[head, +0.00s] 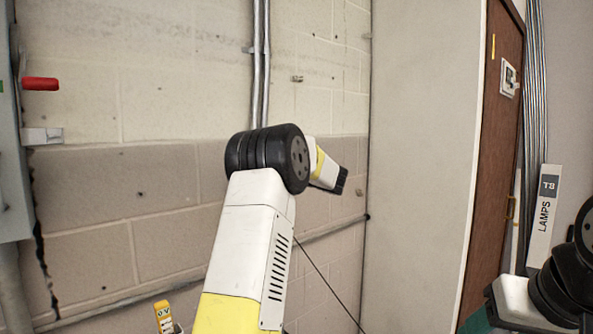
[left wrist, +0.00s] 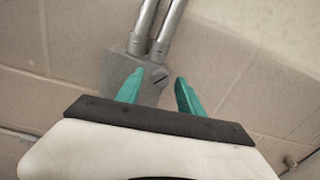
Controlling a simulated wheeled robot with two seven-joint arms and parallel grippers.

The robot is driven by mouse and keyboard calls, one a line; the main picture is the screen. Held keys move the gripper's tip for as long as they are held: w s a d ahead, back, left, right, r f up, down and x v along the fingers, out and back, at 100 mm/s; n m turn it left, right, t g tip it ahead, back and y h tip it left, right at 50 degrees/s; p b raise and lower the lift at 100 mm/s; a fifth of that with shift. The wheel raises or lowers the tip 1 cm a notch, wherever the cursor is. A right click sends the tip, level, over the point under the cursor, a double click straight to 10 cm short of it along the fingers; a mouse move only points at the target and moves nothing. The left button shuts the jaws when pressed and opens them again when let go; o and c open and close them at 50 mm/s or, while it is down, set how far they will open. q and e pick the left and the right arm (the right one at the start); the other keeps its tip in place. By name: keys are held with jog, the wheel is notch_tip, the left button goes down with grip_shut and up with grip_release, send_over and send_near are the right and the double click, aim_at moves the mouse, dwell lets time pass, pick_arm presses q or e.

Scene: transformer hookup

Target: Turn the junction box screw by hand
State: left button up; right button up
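In the left wrist view, the grey metal junction box (left wrist: 118,70) is on the block wall, with two conduits running into its top. A round screw (left wrist: 159,77) with a dark slot shows on its face. My left gripper (left wrist: 157,84) has two teal fingers, spread apart with empty space between them. The screw appears between the fingertips. I cannot tell how far the tips are from the box. In the head view, my left arm hides the box and no left fingers show. My right gripper is not in view; only part of that arm shows at the right edge.
Two vertical conduits (head: 260,60) run down the wall behind my left arm. A grey electrical cabinet (head: 10,150) with a red handle (head: 40,84) is at the left. A brown door (head: 492,150) and a LAMPS box (head: 542,215) are at the right.

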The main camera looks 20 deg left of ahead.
pick_arm(q)
jog(key=v, duration=0.7)
jog(key=shift+s+d, duration=0.2)
jog(key=shift+d, duration=0.15)
